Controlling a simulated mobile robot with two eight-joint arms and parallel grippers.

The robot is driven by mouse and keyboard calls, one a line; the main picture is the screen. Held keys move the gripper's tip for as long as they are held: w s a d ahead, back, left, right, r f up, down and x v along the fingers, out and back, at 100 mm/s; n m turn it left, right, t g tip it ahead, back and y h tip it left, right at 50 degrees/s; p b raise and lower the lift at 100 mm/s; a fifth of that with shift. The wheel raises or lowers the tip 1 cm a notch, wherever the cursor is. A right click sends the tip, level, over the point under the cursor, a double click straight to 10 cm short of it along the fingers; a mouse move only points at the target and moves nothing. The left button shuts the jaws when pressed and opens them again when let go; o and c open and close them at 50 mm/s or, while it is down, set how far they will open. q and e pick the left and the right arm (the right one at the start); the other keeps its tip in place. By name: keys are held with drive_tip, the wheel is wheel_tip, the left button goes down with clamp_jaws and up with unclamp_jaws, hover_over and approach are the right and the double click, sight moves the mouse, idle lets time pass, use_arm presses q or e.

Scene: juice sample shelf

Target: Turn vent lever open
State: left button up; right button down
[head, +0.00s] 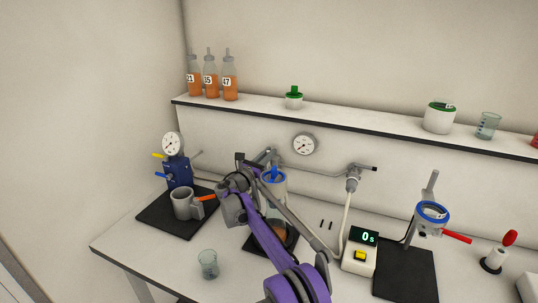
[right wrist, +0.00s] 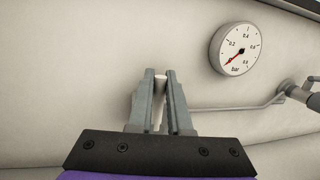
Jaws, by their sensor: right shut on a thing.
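My right gripper (head: 268,157) is at the back wall, left of the round gauge. In the right wrist view its two grey fingers (right wrist: 161,100) are closed around a pale, narrow piece (right wrist: 160,84), which looks like the vent lever. Only its end shows between the fingers; the rest is hidden. A thin pipe (right wrist: 235,106) runs along the wall, right of the fingers. Below the gripper in the head view, a blue-topped clear vessel (head: 275,177) is partly covered by my arm. My left gripper is not in view.
The wall gauge (right wrist: 233,50) has its needle at the low end. Bottles (head: 210,84) stand on the shelf (head: 370,129). A blue press (head: 179,173), grey mug (head: 183,203), glass beaker (head: 208,264) and timer (head: 360,254) stand on the table.

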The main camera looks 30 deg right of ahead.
drive_tip(key=c, duration=0.8)
unclamp_jaws()
drive_tip(key=shift+c, duration=0.2)
drive_tip(key=shift+a, duration=0.1)
drive_tip(key=b+v, duration=0.1)
drive_tip(key=v, duration=0.9)
drive_tip(key=shift+s+a+b, duration=0.2)
drive_tip(key=shift+a+b, duration=0.1)
drive_tip(key=shift+f, duration=0.1)
